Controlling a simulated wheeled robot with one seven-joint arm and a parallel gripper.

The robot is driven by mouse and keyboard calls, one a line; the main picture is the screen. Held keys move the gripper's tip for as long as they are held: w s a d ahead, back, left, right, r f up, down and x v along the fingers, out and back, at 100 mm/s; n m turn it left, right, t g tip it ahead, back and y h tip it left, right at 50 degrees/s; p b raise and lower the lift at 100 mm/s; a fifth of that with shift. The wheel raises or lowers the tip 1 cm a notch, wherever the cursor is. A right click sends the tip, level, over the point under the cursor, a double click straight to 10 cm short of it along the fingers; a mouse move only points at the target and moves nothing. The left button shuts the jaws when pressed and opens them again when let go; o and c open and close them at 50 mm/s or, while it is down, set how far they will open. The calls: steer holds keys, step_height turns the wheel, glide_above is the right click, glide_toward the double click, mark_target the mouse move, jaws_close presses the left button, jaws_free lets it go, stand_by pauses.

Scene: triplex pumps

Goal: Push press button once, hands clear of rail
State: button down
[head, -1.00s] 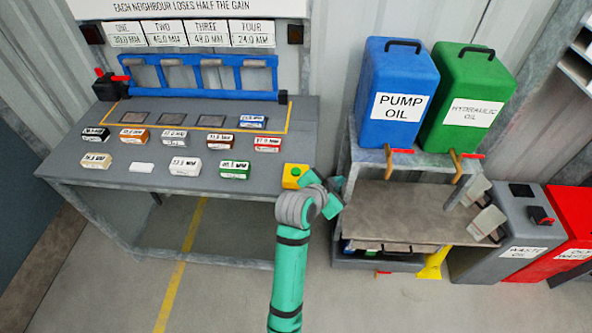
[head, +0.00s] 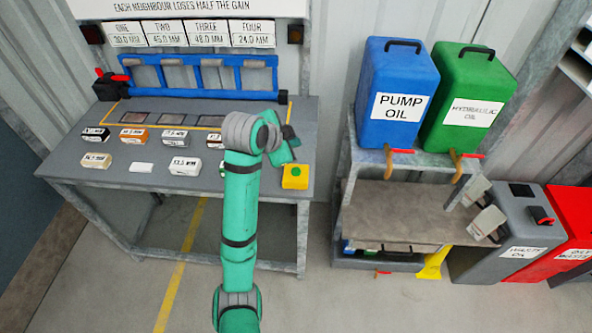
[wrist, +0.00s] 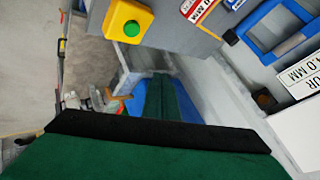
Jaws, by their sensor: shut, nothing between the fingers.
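The press button is a green button on a yellow box (head: 295,176) at the bench's front right corner. It also shows at the top of the wrist view (wrist: 131,20). The blue rail frame (head: 200,76) lies along the back of the bench, and part of it is at the upper right of the wrist view (wrist: 262,42). My gripper (head: 284,143) is shut and empty. It hangs above the right side of the bench, beyond the button box and apart from it, on the near side of the rail's right end.
Labelled blocks stand in rows on the grey bench (head: 125,178); my arm hides some on the right. A black box with a red lever (head: 110,87) is at the rail's left end. A shelf with a blue pump oil can (head: 395,75) and a green hydraulic oil can (head: 470,85) stands right.

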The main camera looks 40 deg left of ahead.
mark_target(294, 173)
steer(key=shift+f, duration=4.4)
steer(key=shift+f, duration=0.15)
steer(key=shift+f, duration=0.3)
